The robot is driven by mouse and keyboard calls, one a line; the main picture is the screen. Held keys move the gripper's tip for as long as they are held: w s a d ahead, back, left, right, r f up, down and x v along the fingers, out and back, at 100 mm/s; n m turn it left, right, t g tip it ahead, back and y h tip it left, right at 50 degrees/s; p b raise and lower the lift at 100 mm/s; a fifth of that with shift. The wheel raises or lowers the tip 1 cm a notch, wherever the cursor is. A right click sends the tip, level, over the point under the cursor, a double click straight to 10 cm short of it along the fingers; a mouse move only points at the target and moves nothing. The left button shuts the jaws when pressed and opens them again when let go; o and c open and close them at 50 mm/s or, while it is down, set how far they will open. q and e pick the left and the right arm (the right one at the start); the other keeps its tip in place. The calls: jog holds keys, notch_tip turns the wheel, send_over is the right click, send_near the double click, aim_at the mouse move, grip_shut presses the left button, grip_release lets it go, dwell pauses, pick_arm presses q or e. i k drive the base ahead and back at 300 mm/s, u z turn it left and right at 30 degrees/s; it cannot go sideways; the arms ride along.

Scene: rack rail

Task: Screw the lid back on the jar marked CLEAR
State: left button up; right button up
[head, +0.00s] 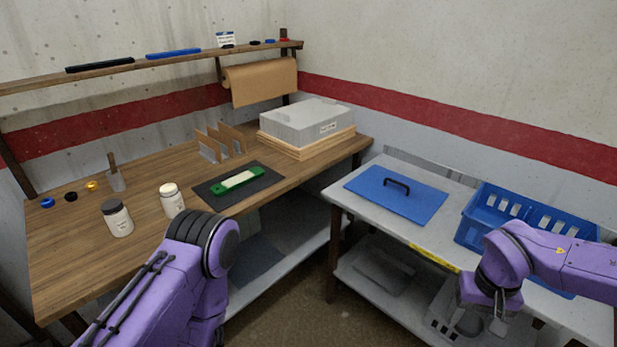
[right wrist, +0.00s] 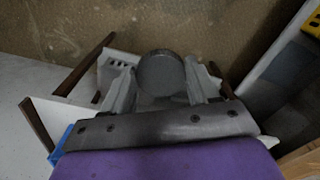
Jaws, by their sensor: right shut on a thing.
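Two white jars stand upright on the wooden bench in the head view. The left jar (head: 119,222) has a dark grey top. The right jar (head: 173,204) has a pale top. Their labels are too small to read, so I cannot tell which is marked CLEAR. My right gripper (head: 470,322) is low in front of the grey side table, far from both jars. In the right wrist view, its fingers are shut on a round grey lid (right wrist: 160,73). My left arm reaches in front of the bench, but its gripper does not show.
A green-and-white piece (head: 238,180) lies on a dark mat (head: 212,191) right of the jars. Small coloured caps lie behind them. The side table bears a blue lid with a handle (head: 380,197) and a blue crate (head: 478,214). Bare wood lies around the jars.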

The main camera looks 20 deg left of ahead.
aim_at(171, 199)
jog(key=u, duration=1.4)
jog(key=i, duration=0.1)
jog(key=u, duration=0.1)
